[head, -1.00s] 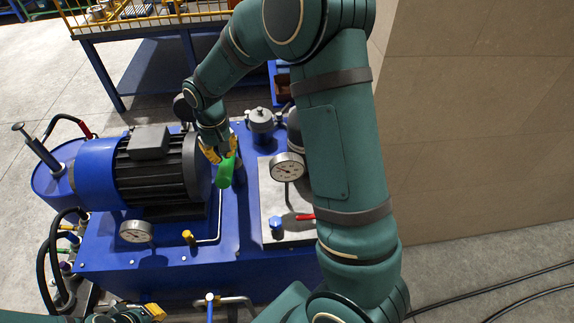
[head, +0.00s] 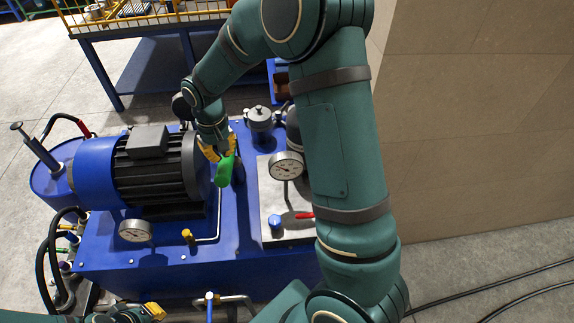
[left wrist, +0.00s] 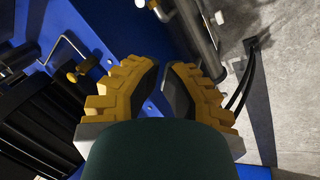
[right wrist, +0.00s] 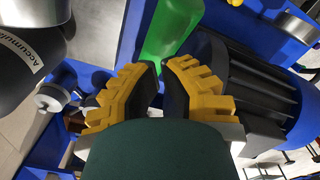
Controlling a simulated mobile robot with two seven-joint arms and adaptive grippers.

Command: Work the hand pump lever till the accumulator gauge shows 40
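The hand pump lever's green handle (head: 225,171) stands between the motor and the grey plate. My right gripper (head: 219,152) is at its upper end, fingers parted. In the right wrist view the green handle (right wrist: 168,30) shows just beyond the open fingertips (right wrist: 161,68); whether they touch it I cannot tell. A round white gauge (head: 287,165) stands by the accumulator, which is mostly hidden by my right arm; its reading is too small to tell. The accumulator (right wrist: 30,50) shows its label in the right wrist view. My left gripper (left wrist: 160,70) is open and empty, low at the front left.
The motor (head: 155,170) lies left of the handle. A second gauge (head: 135,230) and a yellow-tipped bent rod (head: 189,238) are at the front of the blue tank. A red lever (head: 304,215) and blue knob (head: 275,222) sit on the grey plate (head: 268,190). A wall is at right.

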